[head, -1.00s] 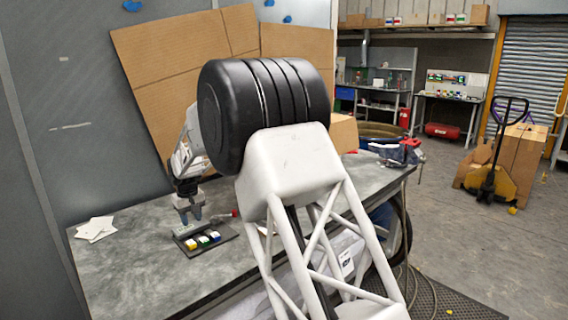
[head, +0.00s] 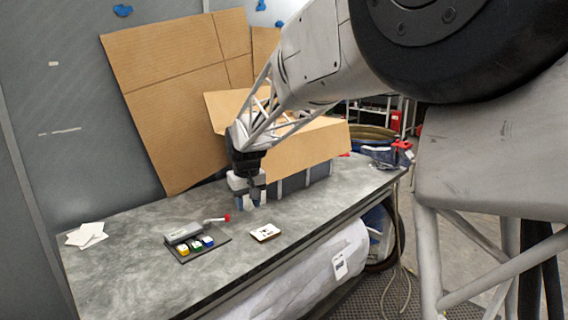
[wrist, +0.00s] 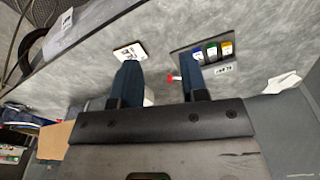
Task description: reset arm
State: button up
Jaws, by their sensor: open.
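My gripper (head: 250,194) is open and empty, pointing down above the grey workbench (head: 120,265) beside the cardboard box. Its two blue fingers (wrist: 160,82) show spread apart in the wrist view, with nothing between them. A dark tray (head: 218,233) lies to its left, bearing yellow, green and blue small blocks (head: 195,246) and a grey labelled bar (head: 184,233). A red-tipped tool (head: 217,219) lies by the tray. A small white printed card (head: 265,232) lies on the bench in front of my gripper.
An open cardboard box (head: 310,147) stands at the bench's back right, close to my gripper. Large cardboard sheets (head: 165,100) lean on the wall. White papers (head: 86,234) lie at the left end. The front left of the bench is clear.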

jog(key=s+d+r+m, duration=0.2)
jog(key=s+d+r, duration=0.2)
jog(key=s+d, duration=0.65)
jog(key=s+d+f+m, duration=0.1)
jog(key=s+d, duration=0.5)
jog(key=s, duration=0.4)
jog(key=s+d+f+m+t, duration=0.1)
jog(key=s+d+f, duration=0.1)
jog(key=s+d, duration=0.4)
jog(key=s+d+f+m, duration=0.1)
jog(key=s+d, duration=0.5)
jog(key=s, duration=0.9)
jog(key=shift+f+m+t+h, duration=0.3)
jog(key=shift+f+m, duration=0.1)
jog(key=shift+f, duration=0.2)
jog(key=shift+d, duration=0.1)
jog(key=o, duration=1)
